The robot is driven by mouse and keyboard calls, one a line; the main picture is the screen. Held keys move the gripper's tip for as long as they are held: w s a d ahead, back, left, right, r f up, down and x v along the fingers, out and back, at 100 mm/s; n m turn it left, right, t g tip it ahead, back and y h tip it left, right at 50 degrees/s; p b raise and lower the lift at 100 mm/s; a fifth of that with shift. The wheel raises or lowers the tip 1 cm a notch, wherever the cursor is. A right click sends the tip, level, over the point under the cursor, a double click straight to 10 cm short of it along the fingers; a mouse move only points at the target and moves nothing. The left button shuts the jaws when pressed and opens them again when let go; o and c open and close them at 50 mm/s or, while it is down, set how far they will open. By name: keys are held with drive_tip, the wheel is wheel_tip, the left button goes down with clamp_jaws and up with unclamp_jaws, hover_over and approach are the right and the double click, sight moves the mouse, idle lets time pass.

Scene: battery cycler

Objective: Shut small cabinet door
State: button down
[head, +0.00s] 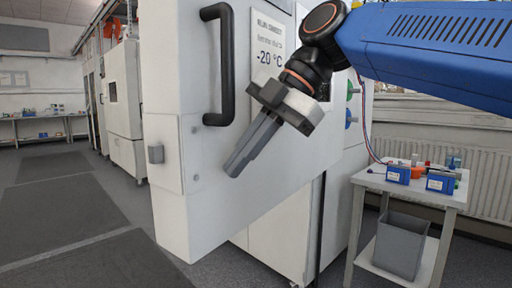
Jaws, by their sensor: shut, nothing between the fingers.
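The white cabinet door (205,178) stands open in the head view, swung out toward me on the left of its cabinet. The cabinet body (285,228) is behind and partly hidden by the door. My gripper (236,170) is shut and empty, pointing down and left in front of the door's face, right of and below the handle. I cannot tell whether its fingertips touch the door.
A small side table (400,184) with blue boxes (440,183) stands at the right, with a grey bin (400,245) beneath. A radiator (450,150) is behind it. Other cabinets (123,90) stand at the back left. Grey floor (65,220) is clear at the left.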

drive_tip(key=shift+w+a, duration=0.35)
drive_tip(key=shift+a, duration=0.25)
drive_tip(key=shift+w+a, duration=0.35)
drive_tip(key=shift+a, duration=0.2)
